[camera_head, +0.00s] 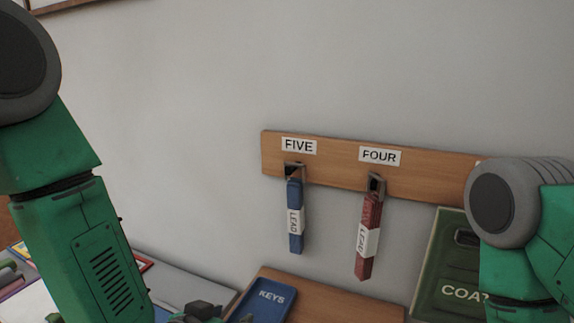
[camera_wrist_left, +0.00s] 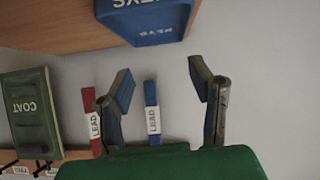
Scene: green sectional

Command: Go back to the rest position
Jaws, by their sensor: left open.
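My left arm comes in from the left in the head view, and part of my left gripper (camera_head: 200,311) shows at the bottom edge beside the blue KEYS tray. In the left wrist view my left gripper (camera_wrist_left: 158,75) is open, its two fingers spread with nothing held between them. That view is upside down; the blue lead (camera_wrist_left: 152,112) appears between the fingers but farther off, at the wall. My right arm shows at the right edge of the head view, but its gripper is out of view.
A wooden rail (camera_head: 330,163) on the wall has FIVE and FOUR labels. The blue lead (camera_head: 295,235) and red lead (camera_head: 367,255) hang from its hooks. Below are the KEYS tray (camera_head: 262,299) on a wooden shelf (camera_head: 330,303) and a green COAT box (camera_head: 448,262).

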